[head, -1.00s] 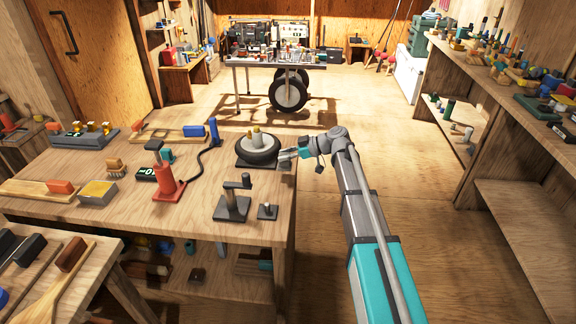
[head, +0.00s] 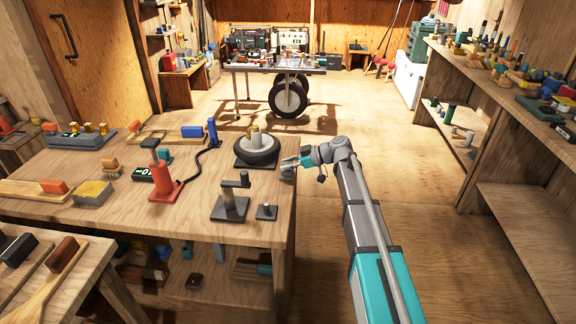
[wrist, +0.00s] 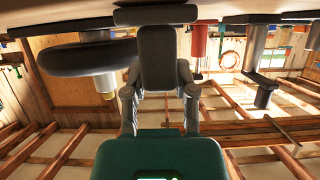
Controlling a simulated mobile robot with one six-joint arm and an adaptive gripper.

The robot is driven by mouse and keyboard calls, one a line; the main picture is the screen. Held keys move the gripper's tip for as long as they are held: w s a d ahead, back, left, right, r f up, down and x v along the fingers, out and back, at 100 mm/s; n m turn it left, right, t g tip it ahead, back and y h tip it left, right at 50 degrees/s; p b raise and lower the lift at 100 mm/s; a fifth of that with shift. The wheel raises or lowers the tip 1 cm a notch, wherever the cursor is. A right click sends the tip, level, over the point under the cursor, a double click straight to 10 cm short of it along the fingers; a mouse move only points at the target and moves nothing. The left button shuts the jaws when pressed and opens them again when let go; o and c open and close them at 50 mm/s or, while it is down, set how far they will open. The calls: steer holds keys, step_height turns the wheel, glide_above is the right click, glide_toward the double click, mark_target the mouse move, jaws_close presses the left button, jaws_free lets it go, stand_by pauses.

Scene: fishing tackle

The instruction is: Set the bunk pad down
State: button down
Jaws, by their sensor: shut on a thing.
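The bunk pad appears to be the dark grey block (wrist: 160,58) between my fingers in the wrist view, which looks upside down. A wider dark bar (wrist: 155,15) lies against its far end, close to the pale tabletop; I cannot tell whether the two are one piece. My gripper (head: 287,168) is shut on the block at the right edge of the workbench (head: 130,222). In the head view the held block is small and mostly hidden by the gripper. I cannot tell whether it touches the tabletop.
A black tyre-like ring on a dark plate (head: 257,150) sits just left of my gripper. A dark post on a base (head: 231,208) and a small peg on a plate (head: 266,211) stand nearer the front. Open floor lies right.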

steer(key=shift+f, duration=0.15)
steer(key=shift+c, duration=2.1)
jaws_free()
steer(key=shift+r, duration=0.2)
steer(key=shift+d+r, duration=0.1)
steer(key=shift+d, duration=0.05)
steer(key=p+v, duration=0.4)
steer(key=v, duration=0.7)
steer(key=shift+d+p, duration=0.3)
steer(key=shift+p, duration=0.05)
steer(key=shift+r, duration=0.1)
